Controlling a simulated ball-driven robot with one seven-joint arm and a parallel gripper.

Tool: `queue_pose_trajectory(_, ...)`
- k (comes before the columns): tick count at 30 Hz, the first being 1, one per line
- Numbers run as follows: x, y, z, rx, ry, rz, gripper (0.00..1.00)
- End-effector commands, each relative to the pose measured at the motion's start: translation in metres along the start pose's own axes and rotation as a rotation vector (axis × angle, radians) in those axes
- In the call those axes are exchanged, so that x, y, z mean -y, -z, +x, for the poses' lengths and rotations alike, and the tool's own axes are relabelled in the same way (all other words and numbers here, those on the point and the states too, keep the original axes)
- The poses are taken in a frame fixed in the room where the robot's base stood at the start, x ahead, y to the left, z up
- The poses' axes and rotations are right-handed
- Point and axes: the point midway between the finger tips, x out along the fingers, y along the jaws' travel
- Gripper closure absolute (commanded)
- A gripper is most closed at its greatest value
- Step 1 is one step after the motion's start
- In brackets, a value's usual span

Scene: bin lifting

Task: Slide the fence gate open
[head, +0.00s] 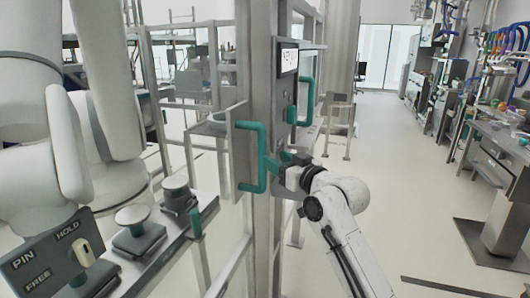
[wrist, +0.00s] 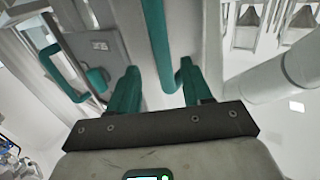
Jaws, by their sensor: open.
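The fence gate shows in the head view as a grey metal frame with a tall post (head: 262,70). A teal D-shaped handle (head: 245,187) stands upright on its near side. My gripper (head: 280,160) is at this handle, coming from the right. In the wrist view my gripper (wrist: 160,78) has its teal fingers apart, and a teal handle bar (wrist: 156,38) runs between them. It is not clear whether the fingers touch the bar. A second teal handle (head: 309,100) is farther back on the right; a bent teal handle also shows at left in the wrist view (wrist: 58,72).
A dark panel marked PIN, HOLD and FREE (head: 50,262) is at lower left. Beside it, knob-like posts (head: 132,222) stand on a metal rail. A workbench (head: 500,150) lines the right side. The pale floor between gate and bench is open.

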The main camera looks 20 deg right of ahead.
Motion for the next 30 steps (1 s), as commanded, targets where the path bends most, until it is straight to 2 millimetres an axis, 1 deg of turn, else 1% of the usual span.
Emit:
queue_pose_trajectory(1,0.0,0.001,0.01,0.001,0.001,-0.001,0.51)
queue_pose_trajectory(6,0.001,0.001,0.038,0.001,0.001,-0.001,0.51)
queue_pose_trajectory(12,0.001,0.0,0.062,0.002,0.001,0.0,0.51)
queue_pose_trajectory(18,0.0,0.0,0.072,0.001,0.0,0.0,0.51)
queue_pose_trajectory(27,0.0,-0.001,0.074,0.001,0.0,0.0,0.51)
queue_pose_trajectory(28,0.0,-0.001,0.074,0.001,0.0,0.001,0.51)
queue_pose_trajectory(30,0.0,-0.001,0.074,0.001,0.0,0.001,0.58)
